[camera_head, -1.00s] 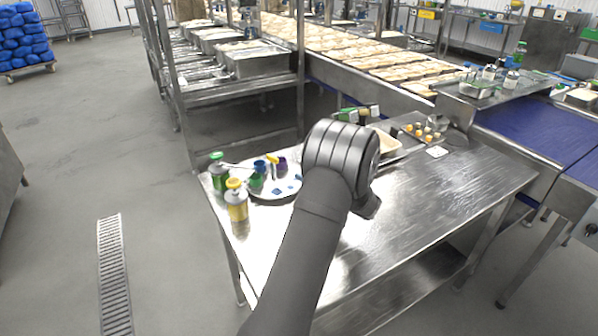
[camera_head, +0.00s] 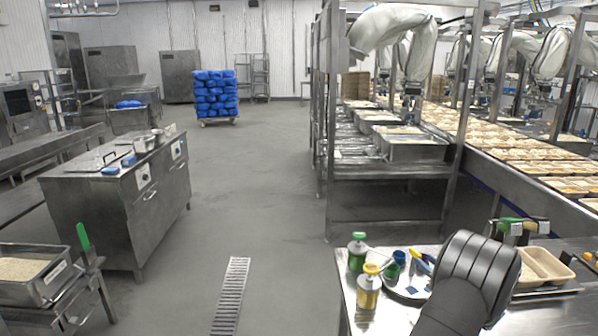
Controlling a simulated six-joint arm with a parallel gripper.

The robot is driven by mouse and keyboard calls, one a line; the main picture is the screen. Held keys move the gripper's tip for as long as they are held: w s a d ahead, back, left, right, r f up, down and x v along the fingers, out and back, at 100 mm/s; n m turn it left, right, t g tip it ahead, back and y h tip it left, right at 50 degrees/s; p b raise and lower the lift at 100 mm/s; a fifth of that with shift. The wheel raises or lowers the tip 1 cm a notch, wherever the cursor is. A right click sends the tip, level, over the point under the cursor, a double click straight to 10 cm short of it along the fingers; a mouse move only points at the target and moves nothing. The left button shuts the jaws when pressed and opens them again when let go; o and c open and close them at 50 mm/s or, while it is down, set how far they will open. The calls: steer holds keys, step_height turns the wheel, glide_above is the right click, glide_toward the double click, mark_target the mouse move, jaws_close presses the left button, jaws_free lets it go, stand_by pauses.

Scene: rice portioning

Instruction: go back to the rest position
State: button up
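My dark grey arm (camera_head: 470,275) rises from the bottom right over the steel table (camera_head: 350,312). Its rounded joint stands in front of the table's middle. My gripper does not show; the arm hides whatever is beyond the joint, so its fingers and any load cannot be made out.
A tan tray (camera_head: 545,268) lies right.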

mark_target(412, 248)
steer(key=x, duration=0.8)
steer(key=shift+s, duration=0.1)
